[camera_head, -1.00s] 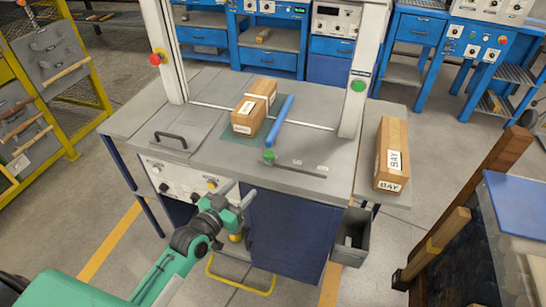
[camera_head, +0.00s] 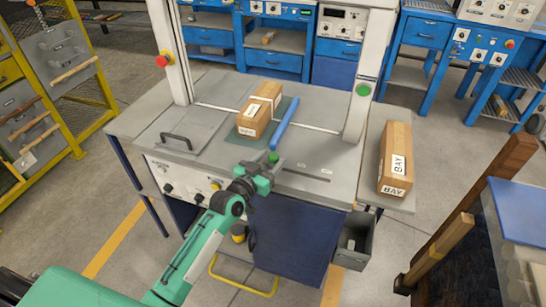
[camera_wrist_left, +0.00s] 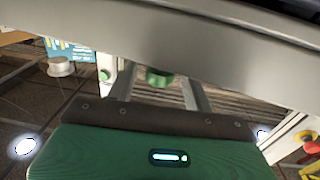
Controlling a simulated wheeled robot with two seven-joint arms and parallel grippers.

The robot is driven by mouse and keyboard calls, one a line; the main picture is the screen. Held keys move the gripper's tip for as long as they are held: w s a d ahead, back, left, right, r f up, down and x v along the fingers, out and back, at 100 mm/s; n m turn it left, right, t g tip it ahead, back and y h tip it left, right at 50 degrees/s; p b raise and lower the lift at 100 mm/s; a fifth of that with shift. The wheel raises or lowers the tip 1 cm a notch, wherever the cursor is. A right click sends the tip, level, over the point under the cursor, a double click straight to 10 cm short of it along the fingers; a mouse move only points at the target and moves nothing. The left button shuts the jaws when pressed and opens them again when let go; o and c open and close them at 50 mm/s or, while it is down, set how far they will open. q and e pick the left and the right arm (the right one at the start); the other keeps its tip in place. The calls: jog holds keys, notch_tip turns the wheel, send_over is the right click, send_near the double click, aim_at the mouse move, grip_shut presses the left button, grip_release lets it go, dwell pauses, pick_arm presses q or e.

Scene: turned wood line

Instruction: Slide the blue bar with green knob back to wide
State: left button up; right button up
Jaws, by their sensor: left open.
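The blue bar (camera_head: 285,123) lies across the grey worktop beside a boxed carton on a green mat. Its green knob (camera_head: 273,157) is at the near end, at the left of a dark slot (camera_head: 305,175) with two small labels too small to read. My left gripper (camera_head: 265,170) is open at the worktop's near edge, just short of the knob. In the left wrist view the green knob (camera_wrist_left: 158,77) shows between the two spread fingers, partly cut off by a grey edge; contact cannot be told. My right gripper is out of view.
A carton (camera_head: 254,116) stands left of the bar on the green mat (camera_head: 277,140). A carton marked BAY (camera_head: 395,160) lies on the right side shelf. White posts flank the worktop, and a black handle (camera_head: 176,140) sits at its left.

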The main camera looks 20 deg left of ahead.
pick_arm(q)
jog(key=shift+w+d, duration=0.2)
jog(key=shift+w, duration=0.55)
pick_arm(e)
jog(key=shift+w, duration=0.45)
